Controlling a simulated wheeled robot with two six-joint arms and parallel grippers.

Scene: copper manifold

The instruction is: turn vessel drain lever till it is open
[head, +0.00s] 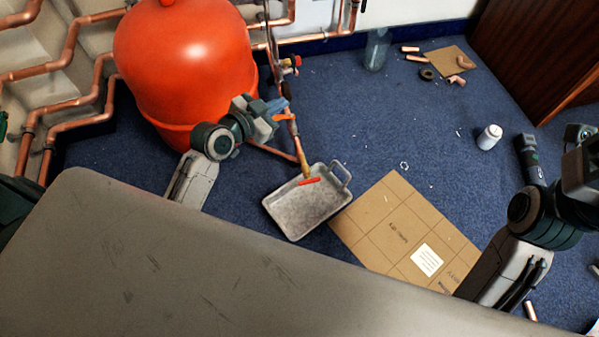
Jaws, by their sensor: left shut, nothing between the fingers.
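The red vessel (185,60) stands at the upper left. A copper pipe runs down from beside it to a brass valve (305,168) with a red lever (309,181). The lever lies roughly crosswise to the pipe, over the upper part of a grey metal tray (290,218). My left gripper (275,111) is shut and empty in front of the vessel, up and left of the red lever and apart from it. A blue lever-like part (277,105) shows at its fingertips; contact cannot be told. My right arm is at the right edge, its fingers not visible.
A cardboard sheet (388,225) lies right of the tray. A clear bottle (376,50), a white can (489,137) and copper offcuts on a small card (445,60) stand farther back. Copper pipes (60,110) line the left wall. Blue carpet between is mostly free.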

